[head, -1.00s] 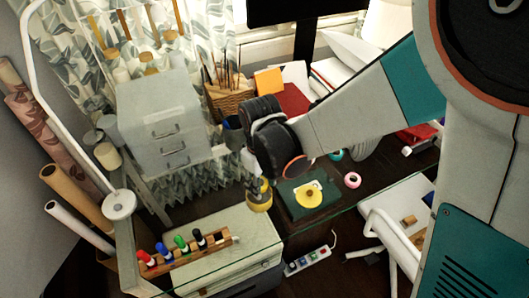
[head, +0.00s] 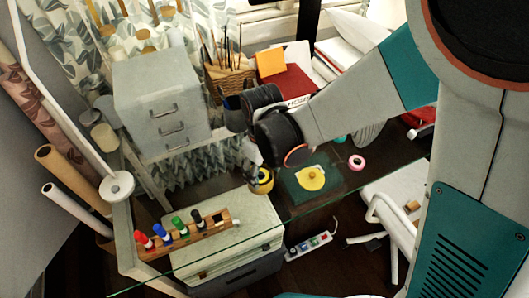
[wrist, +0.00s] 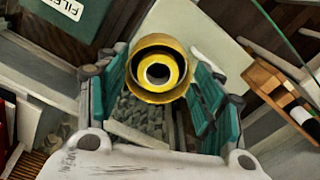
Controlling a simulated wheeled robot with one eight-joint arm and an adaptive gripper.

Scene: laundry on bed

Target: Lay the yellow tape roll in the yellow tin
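The yellow tin (wrist: 161,98) shows its round open mouth in the wrist view, ahead of my fingertips. The yellow tape roll (wrist: 178,72) shows as a yellow ring with a pale core, inside the tin's rim. My gripper (wrist: 161,80) has its teal fingers spread on either side, with nothing seen clamped between them. In the head view the tin (head: 263,184) stands just below my gripper (head: 255,163), partly hidden by it. How deep the roll sits is hard to judge.
A yellow knobbed disc (head: 311,178) lies on a dark green folder (head: 333,185) to the right. A wooden rack of markers (head: 200,236) stands front left on a pale cabinet. A pink tape roll (head: 357,162) lies farther right. A glass edge crosses the foreground.

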